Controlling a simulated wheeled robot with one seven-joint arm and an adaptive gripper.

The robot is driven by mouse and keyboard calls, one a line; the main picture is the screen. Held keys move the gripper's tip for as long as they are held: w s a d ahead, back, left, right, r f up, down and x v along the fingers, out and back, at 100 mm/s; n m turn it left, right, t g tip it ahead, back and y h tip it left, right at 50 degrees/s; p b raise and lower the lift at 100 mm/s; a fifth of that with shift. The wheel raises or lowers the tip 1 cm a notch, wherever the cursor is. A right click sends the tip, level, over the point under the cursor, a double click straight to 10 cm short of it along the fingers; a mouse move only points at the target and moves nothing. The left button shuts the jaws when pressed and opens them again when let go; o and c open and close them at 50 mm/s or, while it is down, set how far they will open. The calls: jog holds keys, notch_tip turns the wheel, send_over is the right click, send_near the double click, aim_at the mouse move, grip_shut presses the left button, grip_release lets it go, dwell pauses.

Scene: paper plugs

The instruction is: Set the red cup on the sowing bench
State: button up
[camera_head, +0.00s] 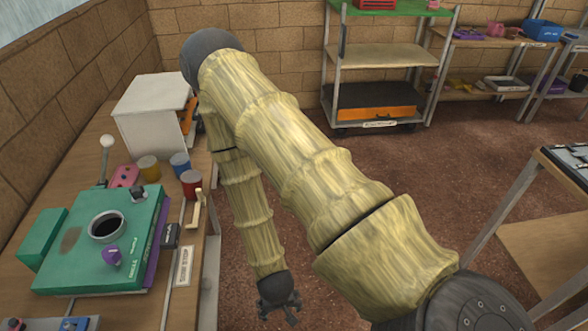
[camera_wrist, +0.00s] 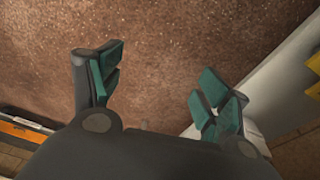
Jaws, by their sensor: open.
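A red cup (camera_head: 191,184) stands upright on the wooden bench (camera_head: 172,300) at the left, close to its right edge. A blue cup (camera_head: 180,165) and a yellow cup (camera_head: 149,169) stand beside it. The bench's front label (camera_head: 183,266) is too small to read surely, so I cannot tell which surface is the sowing bench. My gripper (camera_head: 279,303) hangs low over the brown floor, right of the bench and apart from the cup. In the wrist view my gripper (camera_wrist: 160,84) is open and empty, its green pads apart.
A green box (camera_head: 85,245) with a dark round opening and a white cabinet (camera_head: 150,112) share the left bench. A cream hooked piece (camera_head: 196,210) stands near the red cup. A shelf rack (camera_head: 378,57) stands at the back. Another table (camera_head: 560,215) is right; floor between is clear.

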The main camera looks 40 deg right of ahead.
jog(key=s+a+f+n+g+y, duration=0.1)
jog(key=s+n, duration=0.3)
jog(key=s, duration=0.5)
jog(key=shift+a+f+n, duration=0.4)
jog(key=shift+a+f, duration=0.05)
jog(key=shift+a, duration=0.25)
